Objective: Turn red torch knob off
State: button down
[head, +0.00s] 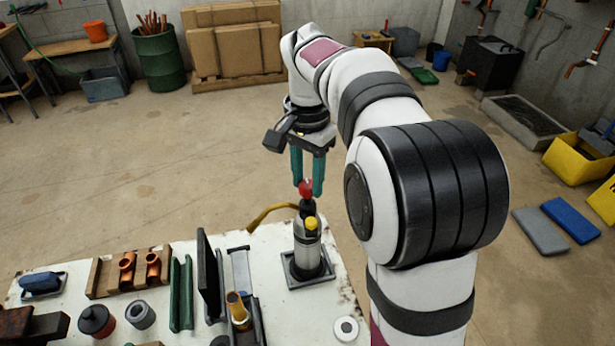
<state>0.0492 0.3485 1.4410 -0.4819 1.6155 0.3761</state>
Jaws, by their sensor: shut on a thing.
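The red torch knob (305,187) sits on top of the upright torch (308,252), which has a grey body, a black neck and a yellow button on its side. The torch stands on a dark square base near the right part of the white table. My gripper (307,188) points straight down from above, and its two teal fingers are shut on the red knob, one on each side. The fingers partly cover the knob's sides, and its turn angle cannot be told.
A yellow hose (268,213) runs left from the torch. A white ring (346,328) lies at front right.

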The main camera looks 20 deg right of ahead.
aim_at(308, 184)
dwell(0.3)
jog(key=shift+c, duration=2.4)
grip_release()
notch_tip(308, 184, up, 16)
jog(key=shift+f, duration=0.1)
